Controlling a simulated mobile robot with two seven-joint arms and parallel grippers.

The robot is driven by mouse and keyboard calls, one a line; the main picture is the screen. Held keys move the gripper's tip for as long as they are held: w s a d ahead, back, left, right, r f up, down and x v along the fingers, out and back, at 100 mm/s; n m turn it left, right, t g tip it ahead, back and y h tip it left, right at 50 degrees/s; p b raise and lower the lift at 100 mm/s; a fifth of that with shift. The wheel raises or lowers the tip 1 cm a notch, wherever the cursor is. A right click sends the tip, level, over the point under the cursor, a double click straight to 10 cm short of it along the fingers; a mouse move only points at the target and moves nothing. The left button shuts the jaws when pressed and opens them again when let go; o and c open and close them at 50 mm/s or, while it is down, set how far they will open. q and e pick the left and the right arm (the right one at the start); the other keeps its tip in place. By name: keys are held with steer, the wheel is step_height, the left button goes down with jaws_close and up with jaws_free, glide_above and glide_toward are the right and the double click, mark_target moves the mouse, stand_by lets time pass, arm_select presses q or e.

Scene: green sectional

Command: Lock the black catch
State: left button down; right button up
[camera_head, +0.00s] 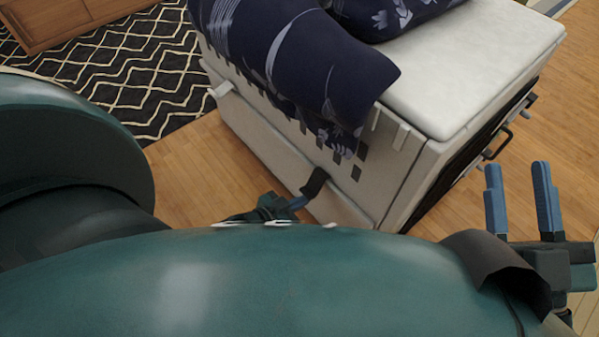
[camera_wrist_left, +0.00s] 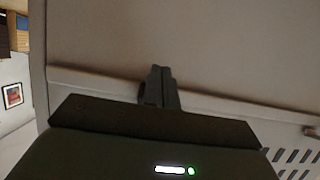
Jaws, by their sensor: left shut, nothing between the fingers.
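A pale, box-shaped carrier (camera_head: 288,160) stands on the wooden floor with slotted vents and a dark end. A small black catch (camera_head: 315,182) sits on its long side, near the lower seam. My left gripper (camera_head: 301,202) is shut and empty, its blue fingertips right at the catch's lower end; I cannot tell whether they touch. In the left wrist view, the shut fingers (camera_wrist_left: 160,88) point at the carrier's pale wall (camera_wrist_left: 220,50) and seam, with the catch mostly hidden or indistinct. My right gripper (camera_head: 522,200) is open and empty, right of the carrier.
Dark blue patterned cushions (camera_head: 330,75) and a white pad lie on the carrier's top. The dark end has a handle (camera_head: 497,143). A black and white rug (camera_head: 130,80) and a wooden cabinet (camera_head: 70,20) are at upper left. My teal arm blocks the lower view.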

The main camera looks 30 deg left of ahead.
arm_select(q)
steer(key=shift+r+p, duration=0.55)
steer(key=shift+r, duration=0.15)
arm_select(e)
steer(key=shift+r, duration=0.7)
